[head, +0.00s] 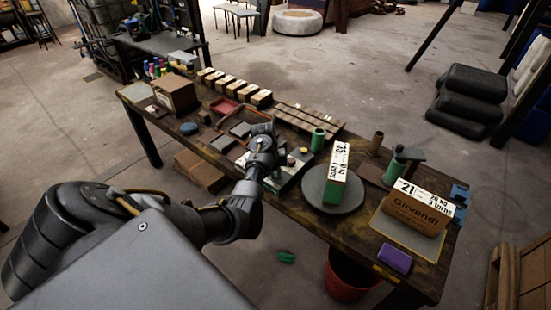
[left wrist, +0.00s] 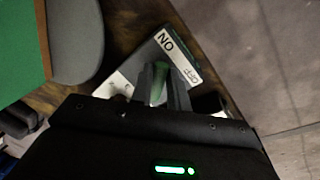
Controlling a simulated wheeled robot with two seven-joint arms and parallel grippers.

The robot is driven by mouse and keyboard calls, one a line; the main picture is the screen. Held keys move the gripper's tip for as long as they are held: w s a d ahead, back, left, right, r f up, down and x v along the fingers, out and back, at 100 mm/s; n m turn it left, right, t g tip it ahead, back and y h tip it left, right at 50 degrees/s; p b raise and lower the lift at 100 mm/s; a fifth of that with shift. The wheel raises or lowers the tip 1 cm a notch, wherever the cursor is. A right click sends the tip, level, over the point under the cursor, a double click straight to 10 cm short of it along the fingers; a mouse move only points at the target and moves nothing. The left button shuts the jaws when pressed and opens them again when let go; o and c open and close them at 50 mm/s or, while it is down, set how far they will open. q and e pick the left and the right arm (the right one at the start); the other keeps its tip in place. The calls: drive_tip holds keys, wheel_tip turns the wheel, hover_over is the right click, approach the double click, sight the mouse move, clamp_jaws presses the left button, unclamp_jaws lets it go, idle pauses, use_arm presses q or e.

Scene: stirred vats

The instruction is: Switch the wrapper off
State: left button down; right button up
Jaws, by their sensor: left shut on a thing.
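The wrapper has a round grey turntable (head: 318,194) on the bench, and a tall green and white carton (head: 337,172) stands on it. Beside it is the wrapper's control box (head: 293,172), partly hidden by my left arm. My left gripper (head: 267,158) is over the box. In the left wrist view the left gripper (left wrist: 163,80) is shut on a green switch handle (left wrist: 158,84). I cannot tell which way the switch is set. My right gripper is out of view.
On the bench (head: 270,207), a Girvendi carton (head: 418,211) stands on a mat at the right, near a purple block (head: 394,259). A green cylinder (head: 318,140) stands behind the control box. Small cartons line the far edge. A red bin (head: 350,278) is below.

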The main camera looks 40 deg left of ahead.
use_arm(q)
drive_tip(key=m+p, duration=0.1)
drive_tip(key=m, duration=0.1)
drive_tip(key=m+p, duration=0.1)
drive_tip(key=m, duration=0.1)
drive_tip(key=shift+a+r+g, duration=0.15)
drive_tip(key=shift+a+g, duration=0.05)
drive_tip(key=shift+g, duration=0.2)
drive_tip(key=m+p, duration=0.1)
drive_tip(key=m, duration=0.3)
drive_tip(key=shift+a+g, duration=0.2)
drive_tip(key=shift+g, duration=0.2)
drive_tip(key=m, duration=0.3)
drive_tip(key=shift+w+a+f+m+g, duration=0.2)
drive_tip(key=shift+m+g, duration=0.1)
drive_tip(key=shift+m, duration=0.1)
drive_tip(key=m, duration=0.4)
drive_tip(key=shift+w+g+b, duration=0.1)
drive_tip(key=shift+g+b, duration=0.2)
drive_tip(key=shift+b, duration=0.05)
drive_tip(key=shift+m, duration=0.3)
drive_tip(key=c, duration=1.4)
unclamp_jaws()
drive_tip(key=shift+o, duration=0.2)
